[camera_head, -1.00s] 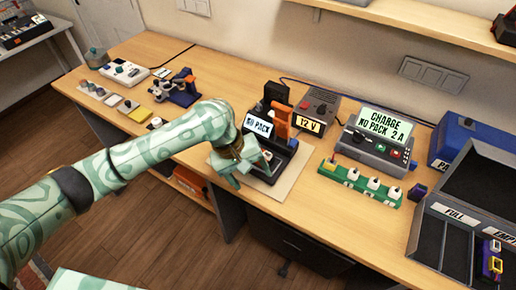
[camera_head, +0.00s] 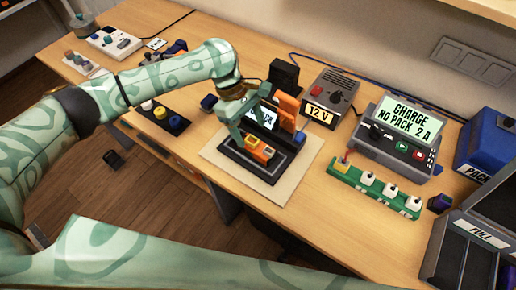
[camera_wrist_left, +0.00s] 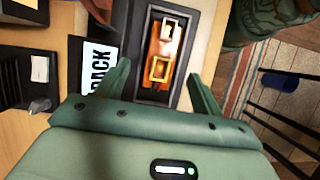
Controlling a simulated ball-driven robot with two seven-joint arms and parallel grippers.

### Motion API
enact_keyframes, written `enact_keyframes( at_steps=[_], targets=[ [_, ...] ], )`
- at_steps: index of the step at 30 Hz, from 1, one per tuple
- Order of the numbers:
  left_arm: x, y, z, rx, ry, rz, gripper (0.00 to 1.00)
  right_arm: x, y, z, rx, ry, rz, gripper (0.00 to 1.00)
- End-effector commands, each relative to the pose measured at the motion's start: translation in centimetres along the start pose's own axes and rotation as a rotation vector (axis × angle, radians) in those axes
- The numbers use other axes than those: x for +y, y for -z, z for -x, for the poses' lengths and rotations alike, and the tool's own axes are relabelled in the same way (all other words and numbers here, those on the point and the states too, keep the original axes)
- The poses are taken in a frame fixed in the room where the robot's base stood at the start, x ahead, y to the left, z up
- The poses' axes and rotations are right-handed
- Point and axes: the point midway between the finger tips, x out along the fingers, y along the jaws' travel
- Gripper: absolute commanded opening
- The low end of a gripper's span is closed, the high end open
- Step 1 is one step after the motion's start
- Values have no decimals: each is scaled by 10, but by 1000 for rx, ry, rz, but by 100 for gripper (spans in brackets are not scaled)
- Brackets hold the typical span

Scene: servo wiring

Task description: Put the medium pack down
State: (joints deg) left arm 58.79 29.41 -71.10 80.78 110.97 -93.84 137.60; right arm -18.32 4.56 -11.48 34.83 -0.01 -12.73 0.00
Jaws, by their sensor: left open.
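An orange-brown pack (camera_head: 260,149) with one pale and one yellow connector frame on top lies in the dark cradle (camera_head: 254,173) of the tester. I cannot confirm from its looks that it is the medium pack. The pack also shows in the left wrist view (camera_wrist_left: 165,48), lying in the recess. My left gripper (camera_head: 247,136) is open just by the pack, and its fingers (camera_wrist_left: 158,82) stand apart with nothing held between them. The tester's sign (camera_head: 265,117) is partly covered by the gripper, leaving "PACK" readable. My right gripper is out of view.
The tester stands on a pale mat (camera_head: 300,178). To its right are a 12 V supply (camera_head: 331,97), a charger (camera_head: 401,139) reading "CHARGE NO PACK 2 A", a green strip (camera_head: 347,179) with white plugs, and an open case marked "FULL" (camera_head: 482,235). Bare table lies between.

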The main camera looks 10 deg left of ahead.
Motion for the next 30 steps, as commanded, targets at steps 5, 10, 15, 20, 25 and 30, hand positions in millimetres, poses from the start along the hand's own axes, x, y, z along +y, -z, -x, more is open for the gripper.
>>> enact_keyframes(
  at_steps=[5,10,15,20,25,30],
  targets=[
    [0,0,-11,0,-1,-1,67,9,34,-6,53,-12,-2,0],
    [2,-2,-38,-2,1,-2,67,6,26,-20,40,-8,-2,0],
    [2,-3,-59,-1,0,-1,67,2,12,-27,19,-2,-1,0],
    [2,-4,-58,1,-2,-2,67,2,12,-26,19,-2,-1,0],
    [2,-4,-57,1,-2,-2,31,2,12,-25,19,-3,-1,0],
    [3,-4,-57,0,-4,-2,0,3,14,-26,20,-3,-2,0]
  ],
)
